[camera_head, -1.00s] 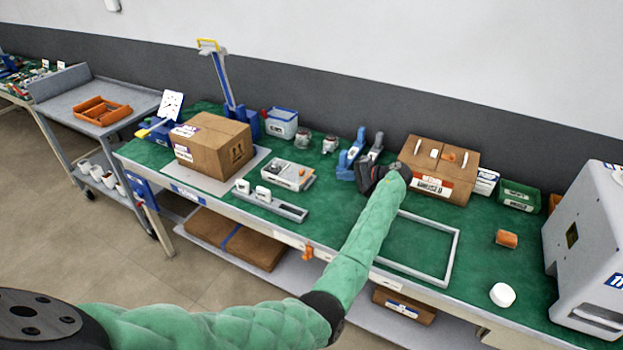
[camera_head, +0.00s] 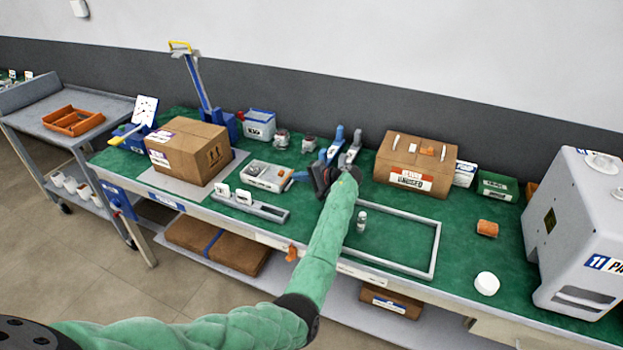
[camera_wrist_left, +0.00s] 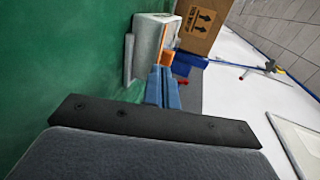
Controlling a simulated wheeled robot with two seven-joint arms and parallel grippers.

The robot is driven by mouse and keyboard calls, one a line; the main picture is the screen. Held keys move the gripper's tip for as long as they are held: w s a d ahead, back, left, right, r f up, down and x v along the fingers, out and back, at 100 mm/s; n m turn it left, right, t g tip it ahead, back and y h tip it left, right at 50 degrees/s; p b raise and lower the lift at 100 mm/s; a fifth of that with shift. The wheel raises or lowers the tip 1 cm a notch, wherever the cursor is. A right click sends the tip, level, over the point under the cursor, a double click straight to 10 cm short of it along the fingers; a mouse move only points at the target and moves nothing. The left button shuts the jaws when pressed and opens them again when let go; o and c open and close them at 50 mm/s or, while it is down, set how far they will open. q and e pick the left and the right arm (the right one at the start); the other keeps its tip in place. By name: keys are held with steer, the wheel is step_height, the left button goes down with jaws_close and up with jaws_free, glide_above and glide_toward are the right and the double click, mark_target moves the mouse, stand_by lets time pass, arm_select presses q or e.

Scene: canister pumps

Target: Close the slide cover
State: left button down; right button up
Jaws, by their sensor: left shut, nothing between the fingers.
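A small pale box (camera_head: 266,176) with an orange item in it lies on the green bench, behind the grey rail. It also shows in the left wrist view (camera_wrist_left: 147,48), with a grey strip (camera_wrist_left: 129,58) along its left side. I cannot tell for sure which part is the slide cover or how far it is open. My left gripper (camera_head: 301,176) is just right of the box, pointing left at it, low over the bench. Its blue fingers (camera_wrist_left: 163,88) are shut and empty, and seem close to the box; contact cannot be told. My right gripper is out of view.
A grey rail (camera_head: 249,207) with two white pieces lies in front of the box. A cardboard box (camera_head: 188,152) stands to the left. Blue-handled tools (camera_head: 335,145) stand behind my gripper. A white frame (camera_head: 436,250) and a small canister (camera_head: 362,221) are to the right.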

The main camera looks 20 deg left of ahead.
mark_target(283, 172)
arm_select(q)
steer(key=a, duration=0.3)
steer(key=shift+w+r, duration=0.1)
steer(key=shift+w, duration=0.05)
steer(key=shift+a, duration=0.2)
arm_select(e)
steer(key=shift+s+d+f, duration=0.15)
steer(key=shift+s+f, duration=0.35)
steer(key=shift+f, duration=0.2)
arm_select(q)
steer(key=shift+a, duration=0.35)
steer(key=shift+a+b, duration=0.3)
steer(key=shift+b, duration=0.05)
steer(key=shift+w+a, duration=0.1)
steer(key=shift+a, duration=0.3)
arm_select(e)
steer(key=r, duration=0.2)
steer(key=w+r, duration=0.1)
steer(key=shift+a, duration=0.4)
